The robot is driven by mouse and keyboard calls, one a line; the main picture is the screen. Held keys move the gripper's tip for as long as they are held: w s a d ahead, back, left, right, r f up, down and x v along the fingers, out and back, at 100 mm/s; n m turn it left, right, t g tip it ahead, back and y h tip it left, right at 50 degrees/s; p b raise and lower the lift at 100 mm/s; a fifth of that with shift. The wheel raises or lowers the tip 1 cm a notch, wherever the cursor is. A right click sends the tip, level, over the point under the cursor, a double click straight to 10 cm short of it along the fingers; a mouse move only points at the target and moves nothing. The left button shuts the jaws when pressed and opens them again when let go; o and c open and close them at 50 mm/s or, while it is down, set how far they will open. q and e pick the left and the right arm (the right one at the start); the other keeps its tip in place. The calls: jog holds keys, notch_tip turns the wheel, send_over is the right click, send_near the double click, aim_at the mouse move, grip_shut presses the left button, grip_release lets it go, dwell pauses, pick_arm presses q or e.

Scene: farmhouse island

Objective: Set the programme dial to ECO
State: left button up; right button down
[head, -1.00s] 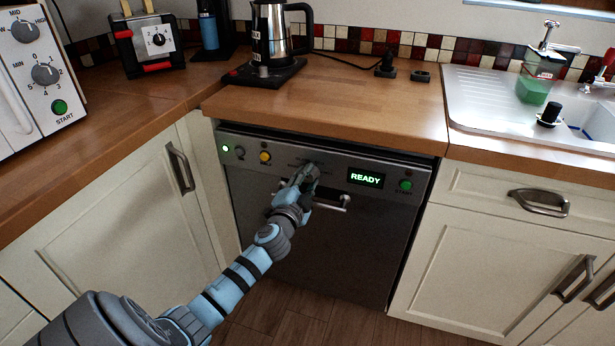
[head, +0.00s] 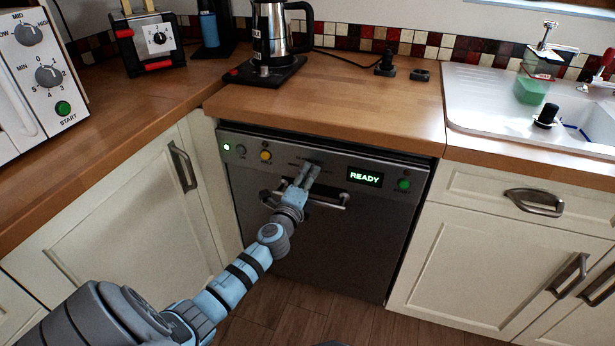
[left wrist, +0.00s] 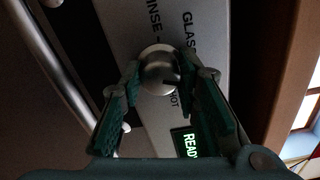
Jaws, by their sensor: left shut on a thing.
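The programme dial (left wrist: 159,68) is a round silver knob on the grey dishwasher panel (head: 336,168). In the left wrist view a dark mark shows on its lower right side, towards the HOT label (left wrist: 174,100). RINSE (left wrist: 153,22) and GLASS labels (left wrist: 187,30) are readable; I cannot read ECO. My left gripper (head: 308,173) is at the dial, with its fingers on either side, shut on it; it also shows in the left wrist view (left wrist: 160,88). In the head view the gripper mostly hides the dial. My right gripper is not in view.
The lit READY display (head: 365,177) and green start button (head: 404,184) are right of the dial. A yellow button (head: 265,156) is left of it. The dishwasher handle (head: 330,202) runs below my gripper. The worktop (head: 350,115) overhangs above.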

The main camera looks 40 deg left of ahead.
pick_arm(q)
jog(key=shift+m, duration=0.3)
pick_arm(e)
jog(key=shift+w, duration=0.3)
pick_arm(q)
jog(key=o, duration=1.2)
jog(key=shift+c, duration=0.2)
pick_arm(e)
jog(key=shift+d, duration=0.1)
pick_arm(q)
jog(key=v, duration=1.2)
